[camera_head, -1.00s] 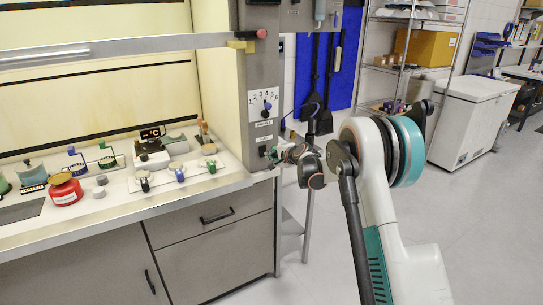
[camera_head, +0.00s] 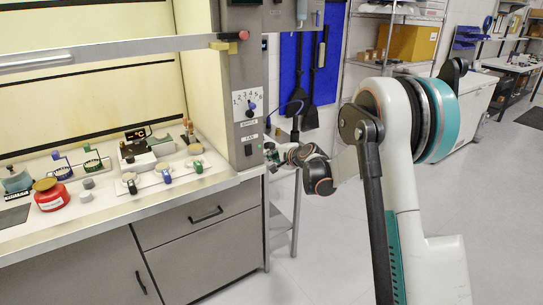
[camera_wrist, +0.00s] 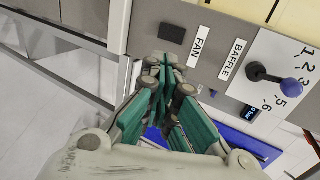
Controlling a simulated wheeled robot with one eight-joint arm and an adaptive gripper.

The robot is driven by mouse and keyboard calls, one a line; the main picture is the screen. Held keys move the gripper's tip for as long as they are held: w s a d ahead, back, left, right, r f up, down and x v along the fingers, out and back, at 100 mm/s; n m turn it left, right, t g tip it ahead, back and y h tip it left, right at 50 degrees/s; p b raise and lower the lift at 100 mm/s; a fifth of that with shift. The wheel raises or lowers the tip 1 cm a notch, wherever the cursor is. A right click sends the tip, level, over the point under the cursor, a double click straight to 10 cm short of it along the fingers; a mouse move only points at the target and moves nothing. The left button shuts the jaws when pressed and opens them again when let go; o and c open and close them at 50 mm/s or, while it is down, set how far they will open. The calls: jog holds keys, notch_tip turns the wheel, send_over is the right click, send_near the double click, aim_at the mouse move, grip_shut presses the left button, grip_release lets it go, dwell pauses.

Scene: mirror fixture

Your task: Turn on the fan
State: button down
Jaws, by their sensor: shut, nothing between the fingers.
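The fan switch is a small black rectangle on the grey post of the fume hood, low in the head view (camera_head: 248,150) and at the top of the wrist view (camera_wrist: 171,33). A white FAN label (camera_wrist: 201,47) sits beside it. My gripper (camera_wrist: 164,66) is shut and empty. In the wrist view its fingertips appear just below the switch; I cannot tell whether they touch the panel. In the head view my gripper (camera_head: 270,157) is just right of the switch, by the post's edge.
The baffle dial (camera_head: 248,104) is above the switch; its blue-tipped knob (camera_wrist: 280,78) shows in the wrist view. Bottles, valves and a red container (camera_head: 52,196) stand on the hood counter. A small stand (camera_head: 283,215) is right of the cabinet. Open floor lies to the right.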

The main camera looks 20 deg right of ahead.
jog(key=shift+s+f+p, duration=0.1)
jog(key=shift+p, duration=0.75)
jog(key=shift+s+f+p, duration=0.3)
jog(key=shift+f+p, duration=0.2)
jog(key=shift+p, duration=0.1)
jog(key=b, duration=0.3)
send_near(252, 155)
jog(key=x, duration=0.5)
jog(key=shift+w+a+f, duration=0.1)
jog(key=shift+w+f, duration=0.1)
jog(key=shift+w, duration=0.5)
